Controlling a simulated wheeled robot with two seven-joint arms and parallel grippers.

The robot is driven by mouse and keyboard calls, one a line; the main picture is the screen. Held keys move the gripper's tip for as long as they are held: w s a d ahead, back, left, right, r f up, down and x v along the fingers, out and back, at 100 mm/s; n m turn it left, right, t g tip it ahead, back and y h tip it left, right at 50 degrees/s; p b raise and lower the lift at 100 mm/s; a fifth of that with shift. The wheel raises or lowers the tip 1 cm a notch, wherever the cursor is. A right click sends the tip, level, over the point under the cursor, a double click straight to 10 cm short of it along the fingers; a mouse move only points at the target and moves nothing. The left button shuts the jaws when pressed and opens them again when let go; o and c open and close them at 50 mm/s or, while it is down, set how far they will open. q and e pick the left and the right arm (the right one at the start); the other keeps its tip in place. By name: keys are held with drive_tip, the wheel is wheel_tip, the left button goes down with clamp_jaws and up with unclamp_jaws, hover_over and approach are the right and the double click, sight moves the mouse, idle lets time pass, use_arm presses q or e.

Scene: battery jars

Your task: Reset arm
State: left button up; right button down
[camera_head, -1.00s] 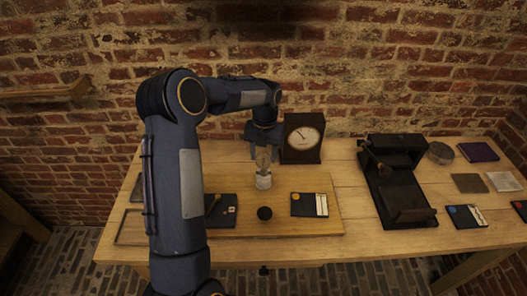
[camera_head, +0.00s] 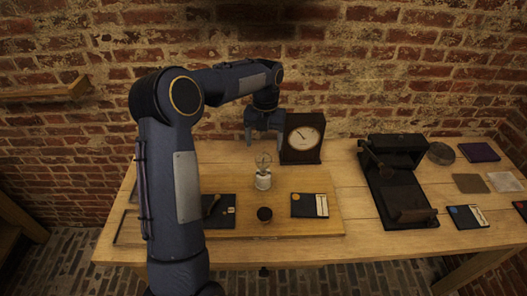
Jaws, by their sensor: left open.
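My left arm (camera_head: 178,180) comes in from the left and reaches over the table. My left gripper (camera_head: 264,143) is open and empty, pointing down above and slightly behind a small bulb (camera_head: 263,160). The bulb stands upright in a white round holder (camera_head: 263,181) on the wooden board (camera_head: 285,220). The gripper is apart from the bulb. My right gripper is not in view.
A dial meter (camera_head: 303,137) stands just right of the gripper. A black knob (camera_head: 264,214) and dark cards (camera_head: 309,205) lie on the board. A black apparatus (camera_head: 395,185) stands at right. The brick wall is behind the table.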

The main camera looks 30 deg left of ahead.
use_arm(q)
drive_tip(key=shift+w+r, duration=0.1)
drive_tip(key=shift+r, duration=1.35)
drive_tip(key=s+d+r+n+t+h, duration=0.1)
drive_tip(key=s+d+r+n+t, duration=0.1)
drive_tip(key=s+r+n, duration=0.4)
drive_tip(key=s+d+r+n+t, duration=0.1)
drive_tip(key=s+d+r+n, duration=0.1)
drive_tip(key=s+n, duration=0.7)
drive_tip(key=s+d+f+n+t+h, duration=0.1)
drive_tip(key=s+d+f+n+t, duration=0.1)
drive_tip(key=s+d+n, duration=0.2)
drive_tip(key=s+d+f+n+t+h, duration=0.1)
drive_tip(key=s+d+f+n+t, duration=0.1)
drive_tip(key=s+n, duration=0.8)
drive_tip(key=d+n, duration=0.1)
drive_tip(key=n, duration=0.4)
drive_tip(key=shift+s+d+f, duration=0.2)
drive_tip(key=shift+s+d, duration=0.15)
drive_tip(key=shift+s, duration=0.05)
drive_tip(key=shift+c, duration=0.4)
